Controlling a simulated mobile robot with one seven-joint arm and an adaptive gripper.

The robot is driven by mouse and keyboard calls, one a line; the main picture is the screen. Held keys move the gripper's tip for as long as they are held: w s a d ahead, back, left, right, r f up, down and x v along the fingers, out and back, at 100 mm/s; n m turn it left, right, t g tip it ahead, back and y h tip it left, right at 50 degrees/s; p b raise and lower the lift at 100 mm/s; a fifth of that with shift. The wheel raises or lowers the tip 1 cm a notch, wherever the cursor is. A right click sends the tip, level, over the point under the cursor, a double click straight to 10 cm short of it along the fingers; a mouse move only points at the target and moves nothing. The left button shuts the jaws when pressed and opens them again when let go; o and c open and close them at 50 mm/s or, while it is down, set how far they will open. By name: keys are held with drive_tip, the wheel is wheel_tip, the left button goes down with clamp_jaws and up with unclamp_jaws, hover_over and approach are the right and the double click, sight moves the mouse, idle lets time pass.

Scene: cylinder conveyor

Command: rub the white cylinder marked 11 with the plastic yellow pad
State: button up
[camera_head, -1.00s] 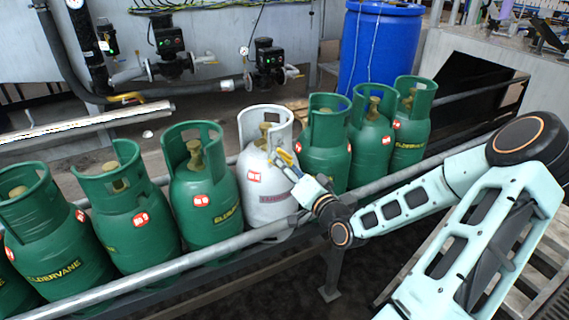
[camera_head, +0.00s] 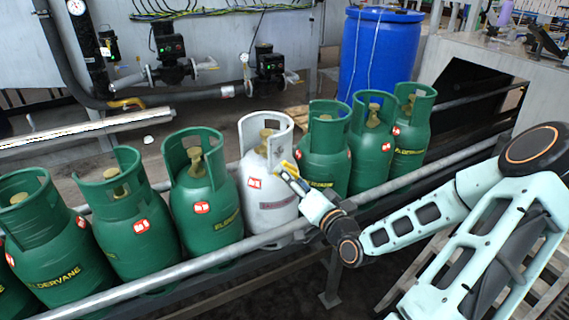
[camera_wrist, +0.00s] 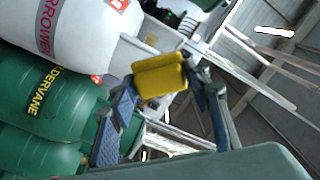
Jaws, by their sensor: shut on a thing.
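The white cylinder (camera_head: 268,200) stands upright in the row of green cylinders, with a red-and-white label on its side. The number on that label is too small to read. In the wrist view the white cylinder (camera_wrist: 60,30) fills the upper left. My gripper (camera_head: 291,172) is at the right side of the white cylinder's upper body. It is shut on the yellow pad (camera_wrist: 160,78), held across its two fingertips. In the head view the yellow pad (camera_head: 289,168) overlaps the cylinder's shoulder; I cannot tell whether they touch.
Green cylinders (camera_head: 207,205) stand close on both sides of the white one. A metal rail (camera_head: 190,268) runs along the front of the row, below my gripper. A blue drum (camera_head: 380,60) and pumps (camera_head: 172,40) stand behind.

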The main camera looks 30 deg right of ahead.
sight(288, 149)
drive_tip(key=shift+w+a, duration=0.15)
drive_tip(key=shift+w, duration=1.6)
drive_tip(key=shift+w+a, duration=0.1)
drive_tip(key=shift+w, duration=1.65)
drive_tip(key=shift+w+b, duration=0.3)
drive_tip(key=shift+w, duration=0.7)
drive_tip(key=shift+d, duration=1.55)
drive_tip(key=shift+w+d+p, duration=0.2)
drive_tip(key=shift+d+p, duration=0.15)
drive_tip(key=shift+d, duration=1.2)
drive_tip(key=shift+s+a+r, duration=0.1)
drive_tip(key=shift+s+a, duration=0.05)
drive_tip(key=shift+a, duration=3.2)
drive_tip(key=shift+d, duration=0.1)
